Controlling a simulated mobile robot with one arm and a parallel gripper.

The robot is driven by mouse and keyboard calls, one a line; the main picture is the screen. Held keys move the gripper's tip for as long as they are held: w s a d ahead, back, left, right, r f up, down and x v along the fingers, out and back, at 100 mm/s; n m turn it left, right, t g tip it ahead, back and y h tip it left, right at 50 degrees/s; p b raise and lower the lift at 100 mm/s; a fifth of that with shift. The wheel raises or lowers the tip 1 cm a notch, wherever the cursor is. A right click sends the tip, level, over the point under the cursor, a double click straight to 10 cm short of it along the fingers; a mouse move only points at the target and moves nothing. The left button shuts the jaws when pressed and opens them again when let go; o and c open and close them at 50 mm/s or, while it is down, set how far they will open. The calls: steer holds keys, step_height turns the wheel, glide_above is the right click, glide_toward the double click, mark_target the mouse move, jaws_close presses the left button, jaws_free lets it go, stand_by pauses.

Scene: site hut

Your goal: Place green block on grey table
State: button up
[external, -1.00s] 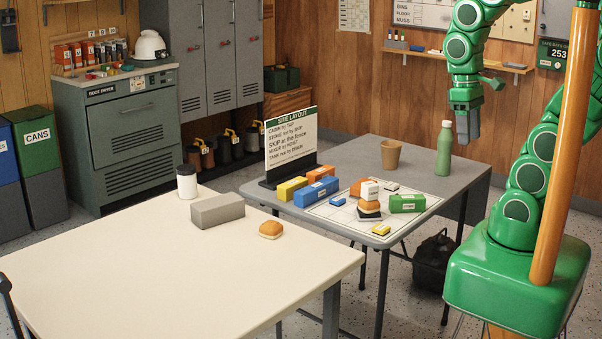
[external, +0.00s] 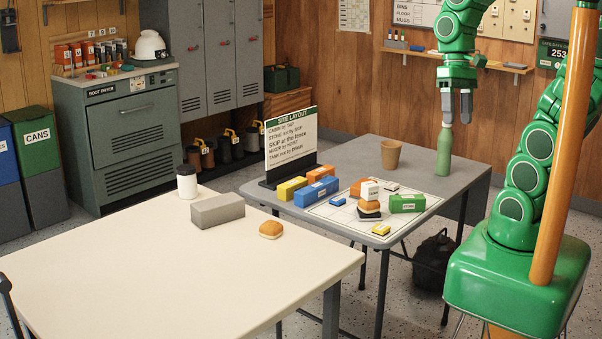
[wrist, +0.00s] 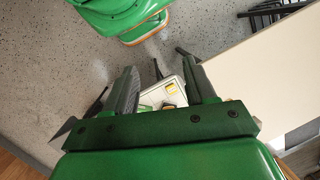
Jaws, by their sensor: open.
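The green block (external: 407,203) lies on a white gridded sheet (external: 334,218) at the front right of the grey table (external: 362,153). A stack with a white block on top stands just left of it. My gripper (external: 457,118) is open and empty, high at the back right, up and right of the green block in the external view. One finger overlaps the top of a green bottle (external: 444,157); I cannot tell whether they touch.
A blue block (external: 317,203), yellow and orange blocks and a sign (external: 291,141) stand on the table's left part. A tan cup (external: 390,156) stands near the back. The cream table (external: 180,270) in front holds a grey block (external: 217,211), a bun and a white jar.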

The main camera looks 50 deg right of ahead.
steer(key=w+d+m+t+y, duration=0.4)
steer(key=w+d+m+y, duration=0.2)
steer(key=w+m, duration=0.55)
steer(key=w+d+m+t+y, duration=0.1)
steer(key=w+d+m+t, duration=0.1)
steer(key=d+m+t, duration=0.5)
steer(key=w+d+m+t, duration=0.15)
steer(key=d+m, duration=0.35)
steer(key=d, duration=0.7)
glide_toward(411, 202)
steer(key=w, duration=0.2)
steer(key=shift+w+d+f+g, duration=0.25)
steer(key=shift+w+f+g, duration=0.05)
steer(key=shift+g, duration=0.05)
steer(key=shift+f, duration=0.5)
steer(key=shift+w+a+f, duration=0.1)
steer(key=shift+x, duration=3.7)
steer(key=shift+w, duration=0.1)
